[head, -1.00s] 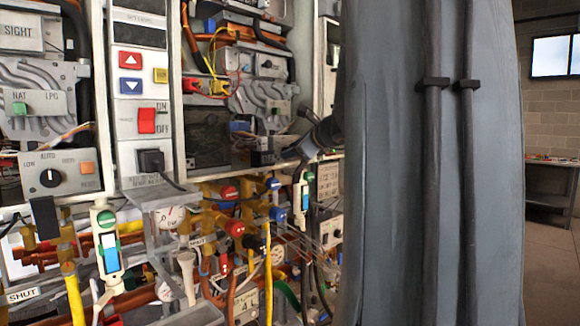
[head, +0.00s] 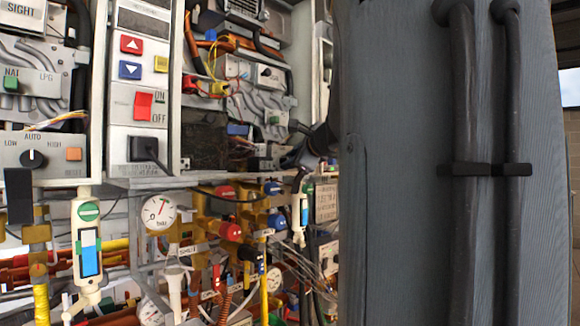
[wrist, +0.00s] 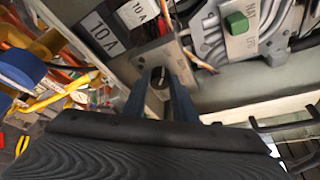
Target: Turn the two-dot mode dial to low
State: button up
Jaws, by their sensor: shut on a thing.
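In the wrist view, a small dark round dial (wrist: 159,78) sits on a grey metal control panel (wrist: 152,57). My gripper (wrist: 160,82) has its two blue-grey fingers on either side of this dial, shut on it. Its dot marks and pointer direction are too small to tell. In the head view, my arm hides much of the right side, and the gripper's hold cannot be made out there. Another dial (head: 34,158), black and marked LOW, AUTO, HIGH, is on the left heater, apart from my gripper.
A green NAT/LPG switch (wrist: 237,22) and 10 A labels (wrist: 103,33) are close to the gripped dial. Yellow connectors (wrist: 60,95) and wires crowd the left of the wrist view. A pressure gauge (head: 158,212) and valve pipes hang below the heaters.

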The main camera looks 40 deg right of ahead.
dwell(0.4)
jog(key=o, duration=1)
jog(key=shift+o, duration=0.2)
jog(key=m+p, duration=0.1)
jog(key=p, duration=0.5)
jog(key=m+y+p, duration=0.1)
jog(key=m+p, duration=0.1)
jog(key=p, duration=0.4)
jog(key=shift+d+r+g+y, duration=0.1)
jog(key=shift+r+g+y, duration=0.2)
jog(key=shift+g, duration=0.1)
jog(key=m+y+p, duration=0.1)
jog(key=p, duration=0.6)
jog(key=m+y+p, duration=0.1)
jog(key=m+p, duration=0.1)
jog(key=p, duration=0.5)
jog(key=shift+d+g, duration=0.2)
jog(key=shift+g, duration=0.1)
